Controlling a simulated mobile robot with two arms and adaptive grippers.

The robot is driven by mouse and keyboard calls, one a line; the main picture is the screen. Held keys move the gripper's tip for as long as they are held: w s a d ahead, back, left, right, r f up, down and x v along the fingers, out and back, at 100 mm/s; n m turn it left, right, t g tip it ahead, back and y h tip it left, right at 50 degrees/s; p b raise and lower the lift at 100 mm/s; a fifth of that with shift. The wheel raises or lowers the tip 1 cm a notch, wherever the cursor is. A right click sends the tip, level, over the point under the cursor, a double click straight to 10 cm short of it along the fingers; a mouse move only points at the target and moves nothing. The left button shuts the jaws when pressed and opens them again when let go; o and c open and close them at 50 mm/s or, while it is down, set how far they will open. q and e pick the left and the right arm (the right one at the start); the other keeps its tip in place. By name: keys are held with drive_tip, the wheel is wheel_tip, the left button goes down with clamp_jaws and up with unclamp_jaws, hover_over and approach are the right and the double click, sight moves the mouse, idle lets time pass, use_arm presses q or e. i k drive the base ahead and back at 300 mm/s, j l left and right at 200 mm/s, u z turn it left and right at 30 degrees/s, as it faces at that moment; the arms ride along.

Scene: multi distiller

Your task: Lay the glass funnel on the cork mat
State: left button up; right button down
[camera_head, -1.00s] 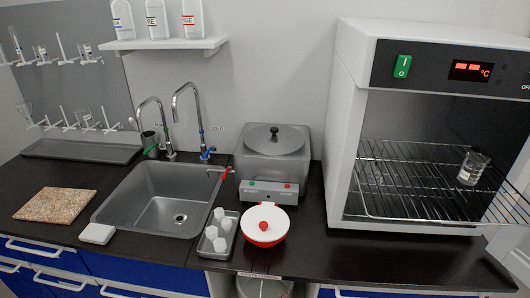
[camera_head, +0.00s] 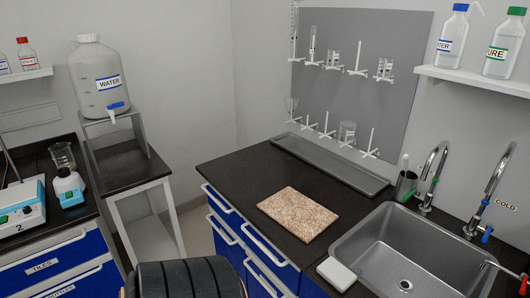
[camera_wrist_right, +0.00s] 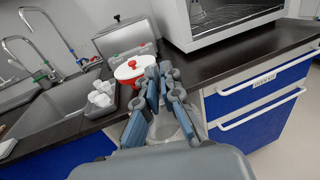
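A clear funnel-shaped glass (camera_head: 292,106), which I take for the glass funnel, is at the left end of the lower row of pegs on the grey drying board. It is small and faint against the board. The cork mat (camera_head: 298,213) lies flat and bare on the black counter, left of the sink. My right gripper (camera_wrist_right: 161,72) shows in the right wrist view, with a narrow gap between its fingers and nothing held. It is in front of the counter edge, away from mat and funnel. My left gripper is out of view.
A long grey tray (camera_head: 328,166) lies below the drying board (camera_head: 360,85), which holds other glassware. A white block (camera_head: 337,273) sits by the sink (camera_head: 375,262). A dark cup (camera_head: 405,185) and taps stand behind. The counter around the mat is clear.

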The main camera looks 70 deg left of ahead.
sight(296, 210)
drive_tip(key=j+u, duration=0.1)
drive_tip(key=j, duration=0.8)
drive_tip(key=j+u, duration=0.1)
drive_tip(key=j, duration=0.75)
drive_tip(key=j+u, duration=0.1)
drive_tip(key=j, duration=0.8)
drive_tip(key=i+j+u, duration=0.1)
drive_tip(key=j, duration=0.75)
